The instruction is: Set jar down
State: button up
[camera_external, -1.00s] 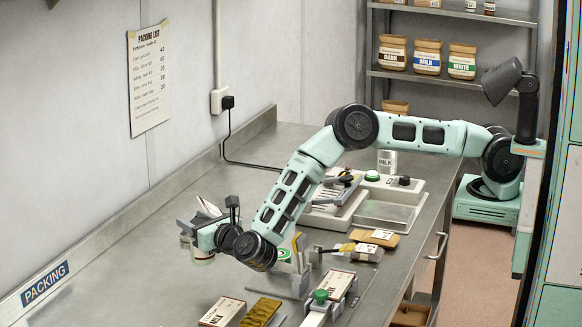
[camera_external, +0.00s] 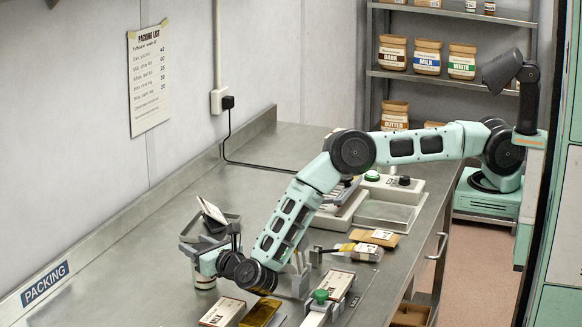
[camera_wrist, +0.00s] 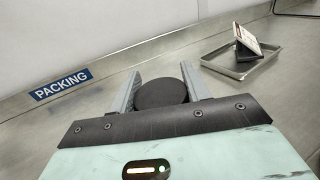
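The jar (camera_external: 204,282) is pale with a dark band and shows below my gripper, low over the steel bench (camera_external: 130,285). In the wrist view its dark round lid (camera_wrist: 161,94) lies between the two grey fingers. My gripper (camera_wrist: 160,86) appears shut on the jar, with a finger close against each side of the lid. My gripper (camera_external: 197,256) partly covers the jar in the external view. I cannot tell whether the jar's base touches the bench.
A shallow metal tray (camera_wrist: 214,65) holding a dark item and a pale card stands just beyond my gripper. Chocolate boxes (camera_external: 222,312), a green-button fixture (camera_external: 320,297) and wrapped bars lie right. The bench left of the jar is clear.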

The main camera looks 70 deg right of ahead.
jog(key=o, duration=0.4)
jog(key=shift+r, duration=0.1)
jog(key=b+v, duration=0.4)
jog(key=v, duration=0.7)
jog(key=s+a+r+n+g+y, duration=0.2)
jog(key=a+r+n+y, duration=0.75)
jog(key=n, duration=0.55)
jog(key=s+d+r+n+g+y, duration=0.2)
jog(key=s+r+n+g+y, duration=0.35)
jog(key=s+n, duration=0.65)
jog(key=s+d+f+n+g+h, duration=0.1)
jog(key=s+d+n+g+h, duration=0.1)
jog(key=s+d+n, duration=0.5)
jog(key=s+d+n+g+h, duration=0.3)
jog(key=s+d+n, duration=0.4)
jog(key=d, duration=0.4)
jog(key=s+d+f+n+g+h, duration=0.1)
jog(key=s+d+n+g+h, duration=0.1)
jog(key=s+d+n+g, duration=0.2)
jog(key=shift+s+d+f+n+h, duration=0.15)
jog(key=shift+s+d+n, duration=0.7)
jog(key=shift+s+d, duration=0.45)
jog(key=shift+s+d+f+n+h, duration=0.15)
jog(key=shift+s+d+n, duration=0.7)
jog(key=shift+s+d, duration=0.45)
